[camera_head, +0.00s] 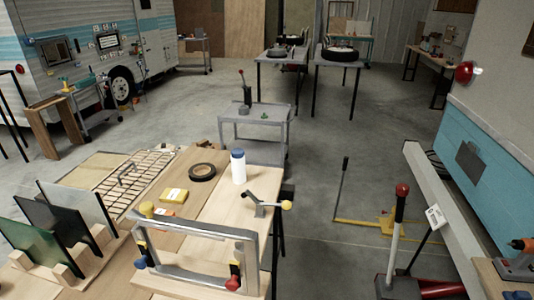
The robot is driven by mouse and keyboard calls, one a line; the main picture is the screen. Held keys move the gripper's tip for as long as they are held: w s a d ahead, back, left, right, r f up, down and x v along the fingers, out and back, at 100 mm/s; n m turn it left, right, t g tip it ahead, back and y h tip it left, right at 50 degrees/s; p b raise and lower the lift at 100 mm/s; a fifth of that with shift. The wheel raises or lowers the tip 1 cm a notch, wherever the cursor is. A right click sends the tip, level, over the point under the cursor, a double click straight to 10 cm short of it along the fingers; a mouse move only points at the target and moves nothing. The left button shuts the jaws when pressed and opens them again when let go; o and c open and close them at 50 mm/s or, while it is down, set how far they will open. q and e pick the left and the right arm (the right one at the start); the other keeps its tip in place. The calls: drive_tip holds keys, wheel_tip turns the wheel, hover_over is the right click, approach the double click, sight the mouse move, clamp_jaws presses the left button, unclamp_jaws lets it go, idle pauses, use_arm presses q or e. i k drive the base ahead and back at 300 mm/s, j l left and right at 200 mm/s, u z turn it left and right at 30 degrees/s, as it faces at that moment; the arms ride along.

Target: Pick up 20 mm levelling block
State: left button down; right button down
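I cannot make out for certain which thing is the 20 mm levelling block. Neither of my grippers is in view, and nothing is seen held.
The workbench (215,215) carries a black tape ring (202,172), a white bottle with blue cap (238,166), a grey frame (195,279) and upright glass panes (77,207). A grey cart (256,112) stands behind. Red-knobbed lever (397,220) stands at right. Middle floor is clear.

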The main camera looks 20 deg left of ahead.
sight(172, 196)
drive_tip(key=u, duration=0.5)
drive_tip(key=k+j+u, duration=0.1)
drive_tip(key=u, duration=0.4)
drive_tip(key=j+u, duration=0.1)
drive_tip(key=u, duration=0.35)
drive_tip(key=k, duration=0.05)
